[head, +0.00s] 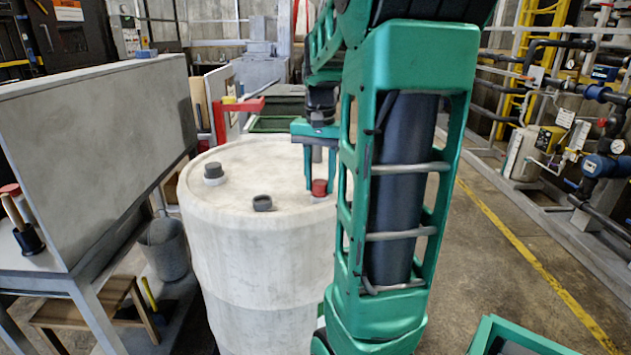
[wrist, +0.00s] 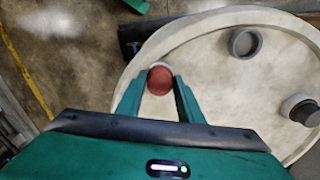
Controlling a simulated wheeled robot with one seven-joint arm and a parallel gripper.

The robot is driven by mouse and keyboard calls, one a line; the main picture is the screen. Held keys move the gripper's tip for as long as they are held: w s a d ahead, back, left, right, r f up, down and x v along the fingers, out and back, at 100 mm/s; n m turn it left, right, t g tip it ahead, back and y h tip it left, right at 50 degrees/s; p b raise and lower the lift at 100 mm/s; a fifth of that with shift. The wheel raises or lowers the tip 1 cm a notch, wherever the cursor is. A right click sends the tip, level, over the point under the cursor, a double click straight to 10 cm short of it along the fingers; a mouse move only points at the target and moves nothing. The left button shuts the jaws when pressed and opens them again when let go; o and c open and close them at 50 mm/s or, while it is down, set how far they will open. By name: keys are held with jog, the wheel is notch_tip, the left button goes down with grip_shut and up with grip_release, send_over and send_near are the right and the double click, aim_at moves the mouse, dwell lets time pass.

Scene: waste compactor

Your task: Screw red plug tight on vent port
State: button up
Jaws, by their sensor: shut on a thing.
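The red plug (head: 320,187) is at the right side of the pale drum top (head: 272,166), near its rim. It also shows in the wrist view (wrist: 160,81), with a pale ring just beyond it. My gripper (head: 320,178) points down from above with its two green fingers on either side of the plug. In the wrist view my gripper (wrist: 159,83) is shut on the plug. The plug appears to sit upright on a port there, but the port's threads are hidden, so I cannot tell how tightly it is seated.
A dark grey fitting (head: 262,203) and a grey-capped fitting (head: 213,171) stand on the drum top, left of my gripper. A grey bench with a tall panel (head: 100,150) is close on the left. Piping (head: 590,110) lines the right.

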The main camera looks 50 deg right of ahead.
jog(key=m, duration=0.3)
jog(key=shift+m, duration=0.3)
jog(key=shift+m, duration=0.3)
jog(key=m, duration=0.4)
jog(key=o, duration=1.1)
jog(key=shift+o, duration=0.2)
jog(key=shift+c, duration=0.3)
